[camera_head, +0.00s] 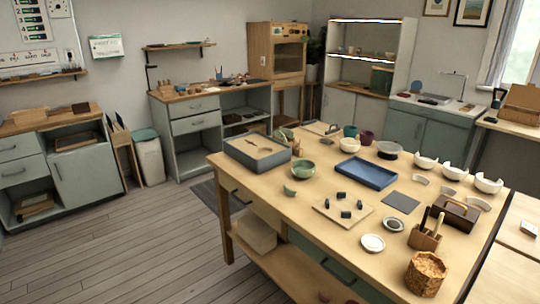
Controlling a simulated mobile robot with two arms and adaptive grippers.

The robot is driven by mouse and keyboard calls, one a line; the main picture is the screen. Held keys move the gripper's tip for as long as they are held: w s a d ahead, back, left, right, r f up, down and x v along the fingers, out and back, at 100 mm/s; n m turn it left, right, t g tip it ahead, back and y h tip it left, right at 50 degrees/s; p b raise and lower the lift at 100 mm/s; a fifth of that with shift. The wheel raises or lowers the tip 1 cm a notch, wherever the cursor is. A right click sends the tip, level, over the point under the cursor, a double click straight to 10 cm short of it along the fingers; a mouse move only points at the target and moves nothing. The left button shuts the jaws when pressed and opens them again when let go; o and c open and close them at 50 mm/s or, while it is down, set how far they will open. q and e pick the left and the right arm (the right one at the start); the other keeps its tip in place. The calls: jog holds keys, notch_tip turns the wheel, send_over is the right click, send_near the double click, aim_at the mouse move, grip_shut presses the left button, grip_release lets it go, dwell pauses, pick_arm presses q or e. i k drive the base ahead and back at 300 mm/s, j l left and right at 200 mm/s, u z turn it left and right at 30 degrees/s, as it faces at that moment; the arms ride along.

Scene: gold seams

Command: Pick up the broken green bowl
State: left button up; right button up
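A green bowl (303,169) stands on the big wooden table (262,177), near its left edge and just right of the grey box. A small green piece (289,190), which looks like a shard, lies in front of it by the table's edge. The bowl is small in the picture, so I cannot make out its break clearly. Neither of my grippers is in view.
Around the bowl are the grey box (245,156), a blue tray (382,174), a board with dark blocks (329,211) and a white bowl (350,146). White broken bowls (488,183) line the right side. The wooden floor (120,240) left of the table is clear.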

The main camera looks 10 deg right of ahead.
aim_at(299, 167)
jog(key=i+j+z, duration=1.2)
jog(key=j+z, duration=0.25)
jog(key=j, duration=0.25)
